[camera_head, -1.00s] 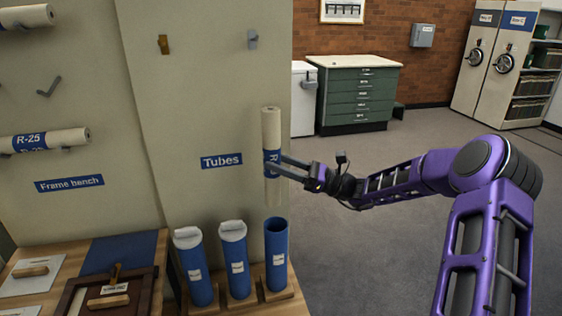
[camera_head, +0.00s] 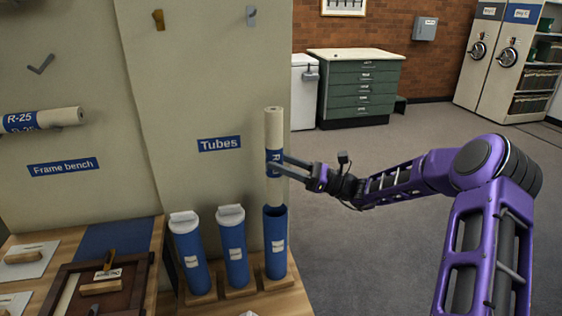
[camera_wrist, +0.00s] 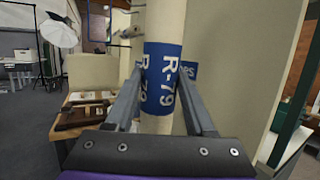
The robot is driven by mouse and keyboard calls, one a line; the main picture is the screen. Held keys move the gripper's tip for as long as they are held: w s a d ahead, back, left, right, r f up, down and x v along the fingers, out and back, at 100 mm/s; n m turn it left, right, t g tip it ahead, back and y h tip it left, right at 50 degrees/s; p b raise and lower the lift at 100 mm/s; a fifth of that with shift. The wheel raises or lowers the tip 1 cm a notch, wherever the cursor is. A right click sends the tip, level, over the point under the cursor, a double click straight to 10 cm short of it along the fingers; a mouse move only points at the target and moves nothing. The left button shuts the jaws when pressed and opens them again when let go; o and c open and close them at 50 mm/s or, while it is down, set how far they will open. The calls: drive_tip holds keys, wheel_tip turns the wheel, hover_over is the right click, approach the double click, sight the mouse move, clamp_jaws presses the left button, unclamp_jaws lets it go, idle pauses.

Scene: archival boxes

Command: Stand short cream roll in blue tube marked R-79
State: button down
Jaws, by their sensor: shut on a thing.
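The cream roll (camera_head: 274,127) stands upright with a blue band around its middle. In the wrist view the roll's band (camera_wrist: 161,80) reads R-79. My gripper (camera_head: 279,167) is shut on the roll at this band. The open blue tube (camera_head: 275,245) stands at the right end of the tube rack, directly below the roll. The roll's lower end is at the tube's mouth; I cannot tell whether it is just above or slightly inside. The tube carries a small white label, too small to read.
Two blue tubes with white tops, one on the left (camera_head: 189,255) and one in the middle (camera_head: 233,248), stand beside the open tube in the wooden rack (camera_head: 243,291). A wall panel with a Tubes sign (camera_head: 219,144) rises behind. Open floor lies to the right.

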drive_tip(key=b, duration=0.5)
hover_over(282, 224)
drive_tip(key=w, duration=0.2)
drive_tip(key=shift+w+f, duration=0.2)
drive_tip(key=shift+f, duration=6.2)
wheel_tip(282, 224, down, 2)
drive_tip(key=shift+s+a+f+b, duration=0.1)
drive_tip(key=shift+s+f+b, duration=0.15)
drive_tip(key=shift+f, duration=0.95)
drive_tip(key=shift+s+f+b, duration=0.1)
drive_tip(key=shift+s+f, duration=0.15)
drive_tip(key=shift+f, duration=0.9)
drive_tip(key=shift+c, duration=0.9)
unclamp_jaws()
drive_tip(key=shift+f, duration=0.1)
drive_tip(key=s+d+f+y, duration=0.1)
drive_tip(key=s+d, duration=0.2)
drive_tip(key=d, duration=1.3)
drive_tip(key=shift+f+n+p, duration=0.25)
drive_tip(key=shift+n+p, duration=0.05)
drive_tip(key=shift+n, duration=0.1)
drive_tip(key=shift+g, duration=0.3)
